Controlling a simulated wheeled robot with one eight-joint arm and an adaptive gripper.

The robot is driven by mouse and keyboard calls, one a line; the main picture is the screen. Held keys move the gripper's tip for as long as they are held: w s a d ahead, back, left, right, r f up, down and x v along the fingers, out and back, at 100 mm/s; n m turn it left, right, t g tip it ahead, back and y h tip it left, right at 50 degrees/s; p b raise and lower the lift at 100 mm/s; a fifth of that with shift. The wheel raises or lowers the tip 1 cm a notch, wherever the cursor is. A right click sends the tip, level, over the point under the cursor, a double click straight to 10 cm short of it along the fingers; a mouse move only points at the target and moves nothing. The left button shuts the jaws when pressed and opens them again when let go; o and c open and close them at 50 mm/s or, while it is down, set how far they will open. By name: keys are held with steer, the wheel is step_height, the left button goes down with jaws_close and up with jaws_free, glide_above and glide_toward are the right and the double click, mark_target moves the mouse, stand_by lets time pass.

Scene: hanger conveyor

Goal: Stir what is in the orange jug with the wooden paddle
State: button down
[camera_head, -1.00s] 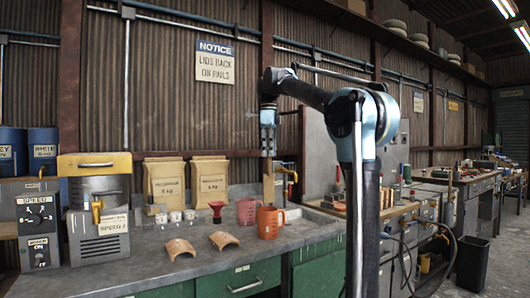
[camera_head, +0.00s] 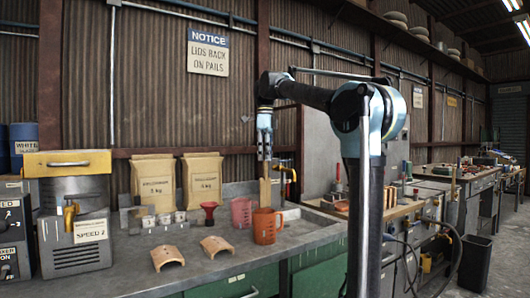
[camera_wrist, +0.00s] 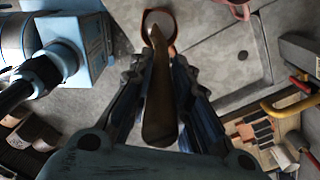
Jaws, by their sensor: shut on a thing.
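The orange jug (camera_head: 266,228) stands on the grey bench near the sink edge. The wooden paddle (camera_head: 264,190) is held upright by my gripper (camera_head: 264,158), right above the jug. In the wrist view the paddle (camera_wrist: 160,100) runs between the two fingers (camera_wrist: 160,112), and its far end overlaps the jug's opening (camera_wrist: 158,22). My gripper is shut on the paddle. In the head view the paddle's lower end meets the jug's rim; I cannot tell how deep it reaches. What is in the jug is hidden.
A pink jug (camera_head: 242,212) stands close behind the orange jug. A red funnel (camera_head: 209,213) and small white cups (camera_head: 163,219) are to the left. Two curved clay tiles (camera_head: 215,246) lie in front. A brass tap (camera_head: 288,176) stands at the right, by the sink.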

mark_target(265, 178)
steer(key=shift+s+f, duration=0.15)
steer(key=shift+f, duration=6.05)
